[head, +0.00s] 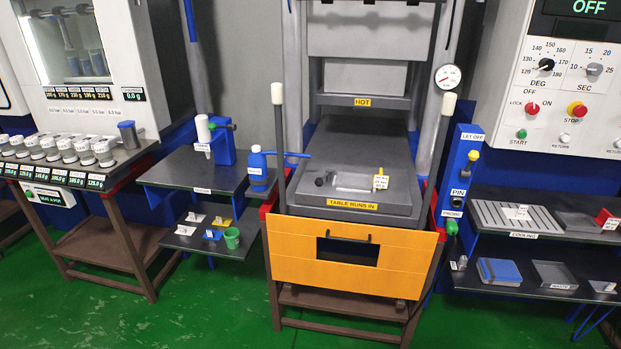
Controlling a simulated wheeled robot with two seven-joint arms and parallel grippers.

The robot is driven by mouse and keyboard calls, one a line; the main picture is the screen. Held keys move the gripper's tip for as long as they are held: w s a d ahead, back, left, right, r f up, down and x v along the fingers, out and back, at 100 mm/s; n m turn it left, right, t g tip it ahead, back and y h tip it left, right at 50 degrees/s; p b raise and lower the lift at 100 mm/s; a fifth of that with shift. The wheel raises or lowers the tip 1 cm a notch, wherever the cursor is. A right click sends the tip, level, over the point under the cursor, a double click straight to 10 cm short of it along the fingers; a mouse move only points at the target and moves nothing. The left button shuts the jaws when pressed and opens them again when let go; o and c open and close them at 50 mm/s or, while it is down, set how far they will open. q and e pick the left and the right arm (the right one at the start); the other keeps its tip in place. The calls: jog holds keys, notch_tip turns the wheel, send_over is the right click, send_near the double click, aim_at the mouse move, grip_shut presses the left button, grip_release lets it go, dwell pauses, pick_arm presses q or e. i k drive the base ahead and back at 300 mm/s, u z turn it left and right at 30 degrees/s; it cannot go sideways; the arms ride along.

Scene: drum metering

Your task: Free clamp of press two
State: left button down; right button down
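One press stands in the middle, with a label reading HOT (362,102) on its upper part and a grey table (350,202) labelled TABLE RUNS IN. A shallow clear or metal tray-like piece (353,182) lies on that table, with a small dark part (322,180) to its left and a yellow tag (380,182) at its right. Two dark upright levers with white tips, left (278,94) and right (448,104), flank the table. I cannot tell which part is the clamp, and I see no label reading press two. Neither of my grippers is in view.
An orange guard (409,255) fronts the press. A blue LET OFF post (461,180) stands right of it, beside the cooling rack (487,214). The green floor (200,315) in front is clear.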

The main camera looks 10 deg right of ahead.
aim_at(320, 181)
jog(key=u, duration=0.65)
jog(key=i, duration=1.7)
jog(key=z, duration=0.5)
